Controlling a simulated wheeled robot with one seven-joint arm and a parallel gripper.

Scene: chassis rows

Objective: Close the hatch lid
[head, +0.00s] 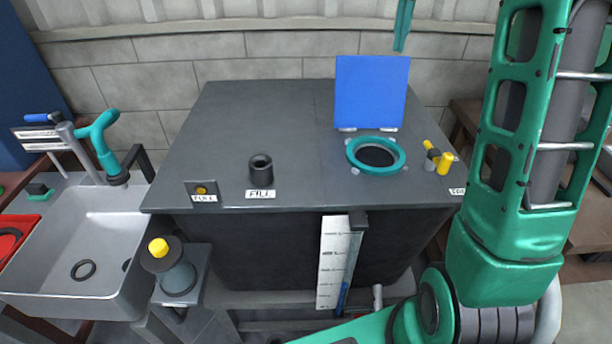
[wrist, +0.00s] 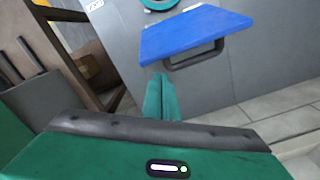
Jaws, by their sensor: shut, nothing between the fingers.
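The hatch lid (head: 372,92) is a blue square panel standing open, nearly upright, behind the round hatch opening. Its hinge side is at the teal hatch ring (head: 376,168) on the dark tank top. In the wrist view the lid (wrist: 195,33) shows a dark handle (wrist: 196,58) on its back face, and part of the ring (wrist: 158,5) is at the top edge. My gripper (head: 402,46) hangs above the lid's upper right edge in the head view. In the wrist view my gripper (wrist: 160,78) is shut and empty, its tips just below the lid's left end; contact cannot be told.
A yellow-handled valve (head: 440,160) stands right of the ring. A black fill pipe (head: 261,172) and a small yellow-button box (head: 201,191) are near the tank's front edge. A grey sink (head: 75,245) is at left. A block wall (head: 270,65) runs behind the tank.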

